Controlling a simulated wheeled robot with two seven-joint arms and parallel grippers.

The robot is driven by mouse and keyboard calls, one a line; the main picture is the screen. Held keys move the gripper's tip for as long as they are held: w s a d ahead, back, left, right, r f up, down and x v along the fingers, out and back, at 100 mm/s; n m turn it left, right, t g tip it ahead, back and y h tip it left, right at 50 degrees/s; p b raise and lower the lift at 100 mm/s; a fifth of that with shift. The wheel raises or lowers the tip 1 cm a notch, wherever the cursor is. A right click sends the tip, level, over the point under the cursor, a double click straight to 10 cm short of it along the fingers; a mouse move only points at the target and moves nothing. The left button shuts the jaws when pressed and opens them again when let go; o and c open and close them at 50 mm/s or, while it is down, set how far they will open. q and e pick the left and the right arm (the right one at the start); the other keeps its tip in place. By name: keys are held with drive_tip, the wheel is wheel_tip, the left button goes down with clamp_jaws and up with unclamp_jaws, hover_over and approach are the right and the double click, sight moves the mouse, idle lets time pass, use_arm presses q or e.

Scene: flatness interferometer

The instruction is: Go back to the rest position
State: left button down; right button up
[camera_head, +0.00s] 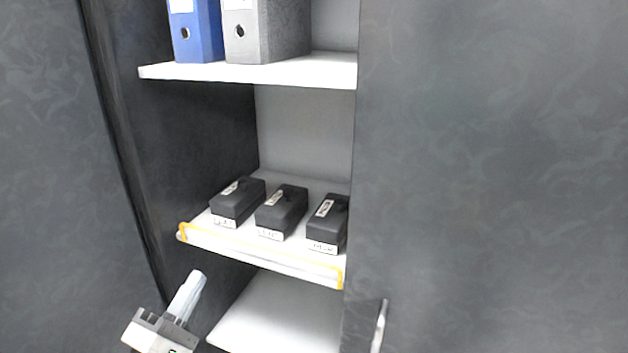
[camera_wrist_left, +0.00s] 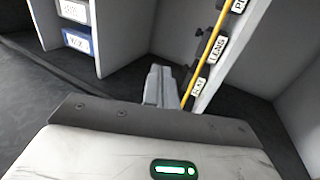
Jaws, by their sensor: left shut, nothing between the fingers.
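My left gripper (camera_head: 188,296) shows at the lower left of the head view, in front of the cabinet's left side and below the middle shelf. Its fingers are shut with nothing between them. In the left wrist view the shut fingers (camera_wrist_left: 161,88) point toward the cabinet, near the yellow rail (camera_wrist_left: 204,55). My right gripper is in neither view.
Three black labelled boxes (camera_head: 281,212) stand on the middle shelf (camera_head: 262,256) behind a yellow rail. Binders (camera_head: 200,32) stand on the upper shelf (camera_head: 250,73). The lower shelf (camera_head: 275,315) looks bare. A dark door with a handle (camera_head: 379,327) is at right.

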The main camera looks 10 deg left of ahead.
use_arm(q)
drive_tip(key=s+d+f+m+g, duration=0.4)
drive_tip(key=f+m, duration=0.2)
drive_tip(key=f, duration=0.1)
drive_tip(key=s+d+f+m+g, duration=0.4)
drive_tip(key=f+m, duration=0.2)
drive_tip(key=f, duration=0.2)
drive_tip(key=s+d+f+m+g+y, duration=0.1)
drive_tip(key=s+d+f+m+g, duration=0.3)
drive_tip(key=f+m, duration=0.2)
drive_tip(key=shift+s+d+f, duration=0.15)
drive_tip(key=shift+d+f, duration=0.1)
drive_tip(key=shift+f, duration=0.4)
drive_tip(key=shift+s, duration=0.1)
